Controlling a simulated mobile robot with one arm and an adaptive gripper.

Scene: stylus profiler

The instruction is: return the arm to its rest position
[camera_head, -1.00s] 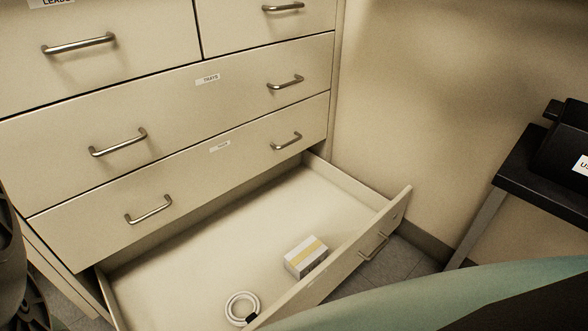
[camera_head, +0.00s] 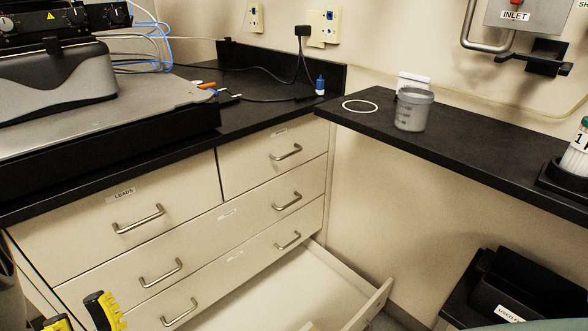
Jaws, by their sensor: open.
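My gripper (camera_head: 80,314) shows at the lower left edge of the head view, in front of the drawer fronts. Two yellow-and-black fingertips stand apart, with nothing seen between them. The rest of the gripper and nearly all of the arm are out of the frame, so the arm's pose cannot be told.
The black counter (camera_head: 262,113) carries a grey instrument (camera_head: 55,78). A grey tub (camera_head: 413,110) stands on the right bench. A black bin (camera_head: 525,285) stands lower right.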

